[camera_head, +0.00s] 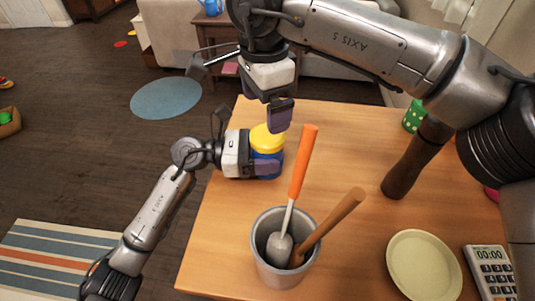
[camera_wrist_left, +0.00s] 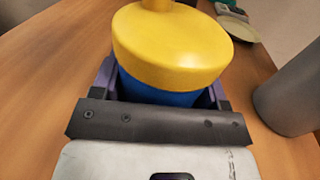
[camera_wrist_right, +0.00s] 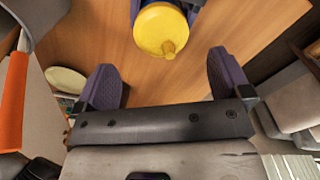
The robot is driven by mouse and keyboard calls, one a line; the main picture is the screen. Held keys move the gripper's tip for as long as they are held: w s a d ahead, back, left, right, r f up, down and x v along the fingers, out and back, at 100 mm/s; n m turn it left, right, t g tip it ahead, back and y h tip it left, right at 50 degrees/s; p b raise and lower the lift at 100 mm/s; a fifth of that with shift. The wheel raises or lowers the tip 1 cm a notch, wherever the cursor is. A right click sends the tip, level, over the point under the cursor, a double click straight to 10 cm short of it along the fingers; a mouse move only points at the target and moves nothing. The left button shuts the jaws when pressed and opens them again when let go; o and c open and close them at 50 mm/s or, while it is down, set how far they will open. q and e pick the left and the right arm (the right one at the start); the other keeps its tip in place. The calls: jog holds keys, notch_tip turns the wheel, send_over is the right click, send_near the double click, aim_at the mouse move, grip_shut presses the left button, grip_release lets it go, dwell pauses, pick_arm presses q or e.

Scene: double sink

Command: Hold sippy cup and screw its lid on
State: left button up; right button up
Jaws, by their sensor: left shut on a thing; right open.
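The sippy cup (camera_head: 268,158) has a blue body and stands upright near the table's left edge. Its yellow lid (camera_head: 264,138) sits on top; how tightly it is seated cannot be told. The lid and its spout also show in the right wrist view (camera_wrist_right: 161,30). My left gripper (camera_head: 266,165) is shut around the blue body (camera_wrist_left: 160,92), below the lid (camera_wrist_left: 172,45). My right gripper (camera_head: 281,115) is open and empty, above the cup and apart from the lid. In the right wrist view the lid lies beyond its fingers (camera_wrist_right: 164,80).
A grey container (camera_head: 262,250) with an orange-handled spatula (camera_head: 303,160) and a wooden-handled tool (camera_head: 335,222) stands close to the cup. A brown pepper mill (camera_head: 405,172), cream plate (camera_head: 424,265) and calculator (camera_head: 491,272) are to the right. The table middle (camera_head: 350,150) is clear.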

aim_at(267, 156)
jog(key=n, duration=0.5)
jog(key=shift+d+n, duration=0.1)
jog(key=shift+n, duration=0.3)
jog(key=n, duration=0.5)
jog(key=shift+w+d+n, duration=0.1)
jog(key=shift+n, duration=0.2)
jog(key=shift+f, duration=4)
jog(key=c, duration=0.9)
jog(key=m, duration=0.6)
jog(key=shift+m, duration=0.3)
jog(key=shift+c, duration=0.2)
